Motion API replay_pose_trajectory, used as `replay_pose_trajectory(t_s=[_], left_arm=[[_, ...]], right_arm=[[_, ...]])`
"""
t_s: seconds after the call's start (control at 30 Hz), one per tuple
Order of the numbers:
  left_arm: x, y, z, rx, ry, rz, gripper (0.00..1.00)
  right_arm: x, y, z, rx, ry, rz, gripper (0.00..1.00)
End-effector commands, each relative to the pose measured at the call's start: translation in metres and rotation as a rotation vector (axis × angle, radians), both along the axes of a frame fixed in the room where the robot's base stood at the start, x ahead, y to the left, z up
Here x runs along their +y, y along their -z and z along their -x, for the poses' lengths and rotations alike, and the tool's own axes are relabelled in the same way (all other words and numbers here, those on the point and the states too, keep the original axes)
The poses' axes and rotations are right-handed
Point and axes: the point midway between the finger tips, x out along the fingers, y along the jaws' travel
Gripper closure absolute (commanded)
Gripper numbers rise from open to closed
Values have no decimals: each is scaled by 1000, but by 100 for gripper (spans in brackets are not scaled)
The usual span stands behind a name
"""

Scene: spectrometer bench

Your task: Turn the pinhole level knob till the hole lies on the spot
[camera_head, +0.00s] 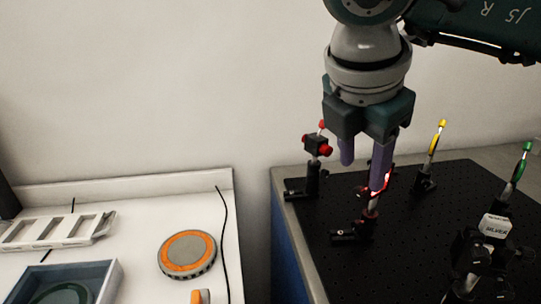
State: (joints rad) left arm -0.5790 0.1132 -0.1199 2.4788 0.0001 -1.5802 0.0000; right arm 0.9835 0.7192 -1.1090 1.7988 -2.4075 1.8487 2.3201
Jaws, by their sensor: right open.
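My right gripper (362,175) hangs over the black breadboard (400,245), its two purple fingers pointing down and apart. Just below the fingers stands a red-marked mount (371,212) on a dark base; its upper part is partly hidden behind the right finger. A bright pinkish-red patch shows beside that finger's tip. Behind and left of the gripper stands a black block mount (317,146) with red knobs. I cannot tell which mount carries the pinhole, and neither the hole nor its level knob can be made out. Whether a finger touches anything is unclear. My left gripper is out of view.
On the white bench left are an orange-grey disc (187,254), a white rack (105,226) and a grey tray (115,278). A gap separates the benches.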

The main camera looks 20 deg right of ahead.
Motion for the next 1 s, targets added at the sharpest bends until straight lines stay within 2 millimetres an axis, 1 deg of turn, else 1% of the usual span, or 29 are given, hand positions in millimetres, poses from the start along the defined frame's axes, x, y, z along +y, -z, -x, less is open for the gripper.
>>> replay_pose_trajectory(t_s=[0.03,0.1,0.2,0.3,0.43,0.63,1.0], left_arm=[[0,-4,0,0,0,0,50],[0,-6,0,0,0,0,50],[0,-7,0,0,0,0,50],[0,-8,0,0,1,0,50],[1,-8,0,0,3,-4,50],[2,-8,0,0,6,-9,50],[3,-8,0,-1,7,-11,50]], right_arm=[[-4,7,-2,4,2,2,48],[-8,18,-4,4,2,1,48],[-13,32,-8,3,1,0,48],[-15,40,-10,3,-2,-2,48],[-17,44,-11,1,-3,-1,48],[-16,45,-12,1,-4,-2,48],[-16,44,-12,2,-3,-3,90]])
